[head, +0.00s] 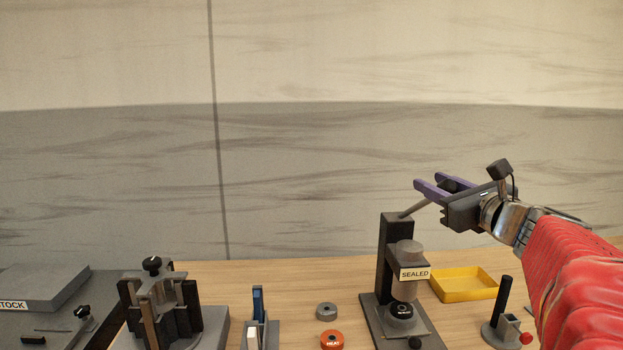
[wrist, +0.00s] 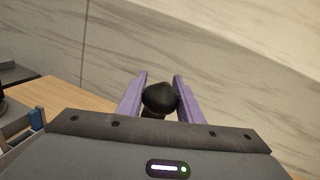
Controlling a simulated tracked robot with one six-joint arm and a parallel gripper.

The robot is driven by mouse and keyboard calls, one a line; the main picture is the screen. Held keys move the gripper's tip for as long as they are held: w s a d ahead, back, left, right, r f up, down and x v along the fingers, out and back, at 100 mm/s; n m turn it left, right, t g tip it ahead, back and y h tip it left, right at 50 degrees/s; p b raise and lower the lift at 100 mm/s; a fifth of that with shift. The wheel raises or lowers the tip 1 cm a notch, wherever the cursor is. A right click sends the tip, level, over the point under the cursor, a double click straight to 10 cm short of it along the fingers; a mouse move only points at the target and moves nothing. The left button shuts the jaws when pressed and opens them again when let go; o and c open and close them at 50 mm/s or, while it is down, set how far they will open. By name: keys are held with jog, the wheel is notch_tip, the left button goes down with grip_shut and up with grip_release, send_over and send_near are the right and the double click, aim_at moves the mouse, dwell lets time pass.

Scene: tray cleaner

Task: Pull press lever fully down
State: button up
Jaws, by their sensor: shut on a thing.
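The press (head: 390,262) is a dark upright column on a base, with a grey cylinder and a "SEALED" label (head: 414,274). Its lever (head: 417,208) is a thin grey rod that slants up and right from the column's top. My gripper (head: 433,188), with purple fingers, is at the lever's upper end. In the wrist view the dark round lever knob (wrist: 159,98) sits between the two purple fingers, which are shut on it. The fingers hide part of the knob in the head view.
A yellow tray (head: 492,295) lies right of the press, and a black post on a grey base (head: 503,308) stands in front of it. A grey ring (head: 326,311) and an orange ring (head: 332,340) lie left. A dark fixture (head: 188,319) stands further left. The air around the lever looks clear.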

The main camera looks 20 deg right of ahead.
grip_shut()
jog(key=shift+d, duration=0.1)
jog(key=shift+f, duration=0.1)
